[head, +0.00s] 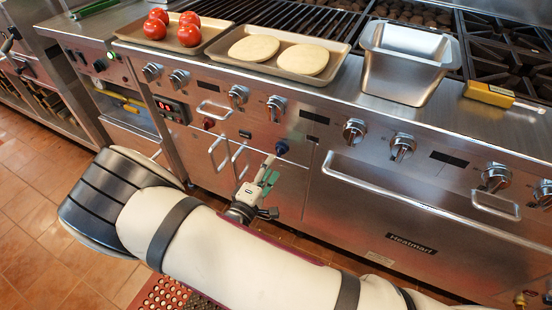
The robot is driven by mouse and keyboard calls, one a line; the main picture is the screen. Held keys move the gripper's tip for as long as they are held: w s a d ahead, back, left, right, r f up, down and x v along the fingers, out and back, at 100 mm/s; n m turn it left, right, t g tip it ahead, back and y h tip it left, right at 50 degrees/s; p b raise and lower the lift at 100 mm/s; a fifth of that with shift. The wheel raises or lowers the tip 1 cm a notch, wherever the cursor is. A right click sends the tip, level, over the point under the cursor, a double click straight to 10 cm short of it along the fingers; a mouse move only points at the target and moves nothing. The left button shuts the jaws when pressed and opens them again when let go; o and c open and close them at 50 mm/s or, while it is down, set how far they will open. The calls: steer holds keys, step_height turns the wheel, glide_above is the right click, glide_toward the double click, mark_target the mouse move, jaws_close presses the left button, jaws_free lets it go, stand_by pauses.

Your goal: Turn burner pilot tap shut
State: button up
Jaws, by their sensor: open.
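The grill's steel front carries several knobs, and I cannot tell from this view which one is the burner pilot tap. A small blue knob (281,148) sits low on the panel. A small red knob (208,123) is to its left. My gripper (269,170) is open and empty, just below and left of the blue knob, with its fingers pointing up toward it. I cannot tell how far the fingertips are from the panel.
Larger silver knobs (277,108) line the panel above. Door handles (217,153) and a long oven handle (420,205) stick out. On top are a tray of tomatoes (214,32), a tray of flat rounds (341,62), a steel pan (402,75) and a yellow-handled tool (488,94).

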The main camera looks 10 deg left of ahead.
steer(key=v, duration=0.6)
steer(key=shift+s, duration=0.1)
stand_by(0.4)
